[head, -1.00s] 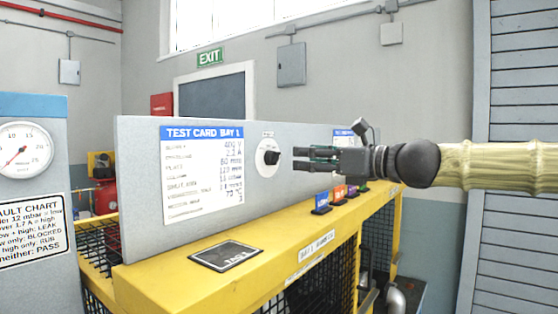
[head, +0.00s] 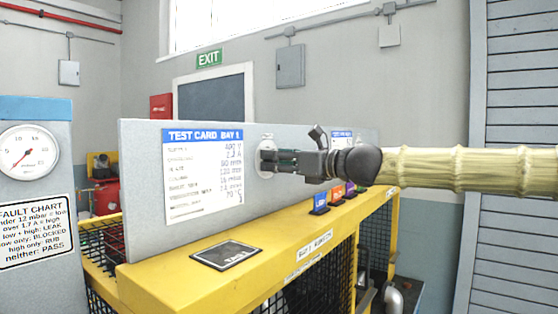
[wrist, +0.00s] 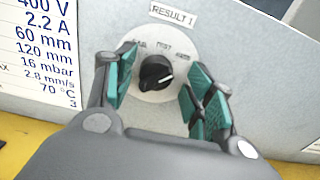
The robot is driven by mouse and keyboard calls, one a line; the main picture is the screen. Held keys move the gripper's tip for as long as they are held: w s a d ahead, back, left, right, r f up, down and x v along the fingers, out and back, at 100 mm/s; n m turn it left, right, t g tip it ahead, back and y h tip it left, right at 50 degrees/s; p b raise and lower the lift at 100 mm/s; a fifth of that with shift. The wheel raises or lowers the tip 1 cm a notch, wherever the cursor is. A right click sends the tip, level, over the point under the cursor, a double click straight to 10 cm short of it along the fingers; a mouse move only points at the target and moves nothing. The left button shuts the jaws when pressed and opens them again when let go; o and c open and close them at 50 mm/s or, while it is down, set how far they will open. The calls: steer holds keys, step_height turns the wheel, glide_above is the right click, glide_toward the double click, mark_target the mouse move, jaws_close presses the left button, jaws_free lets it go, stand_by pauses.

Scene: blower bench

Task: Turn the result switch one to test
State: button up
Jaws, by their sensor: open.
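The result switch one is a black knob (wrist: 156,73) on a round white dial plate (wrist: 153,98) under a "RESULT 1" label (wrist: 174,14). The dial has a left mark, "TEST" at the top and a right mark; the small side words are hard to read. The knob's pale pointer line appears to aim up and right, but I cannot tell its exact setting. My gripper (wrist: 157,85) is open, with its teal-padded fingers on either side of the knob and gaps showing. In the head view my gripper (head: 268,160) reaches the dial plate (head: 267,143) and hides the knob.
The grey panel (head: 142,190) carries a test card (head: 203,175) left of the dial. Below is a yellow bench (head: 165,279) with a dark plate (head: 226,254). Coloured tags, including a blue one (head: 320,204), stand under my arm. A gauge (head: 27,152) is at far left.

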steer(key=shift+s+r, duration=0.3)
steer(key=shift+s, duration=0.1)
steer(key=shift+w+a+f, duration=0.1)
steer(key=shift+w+f, duration=0.1)
steer(key=shift+w, duration=0.05)
steer(key=c, duration=1)
steer(key=shift+n, duration=0.3)
steer(key=shift+s+n+b, duration=0.1)
steer(key=shift+n+b, duration=2.55)
steer(key=shift+n, duration=1.35)
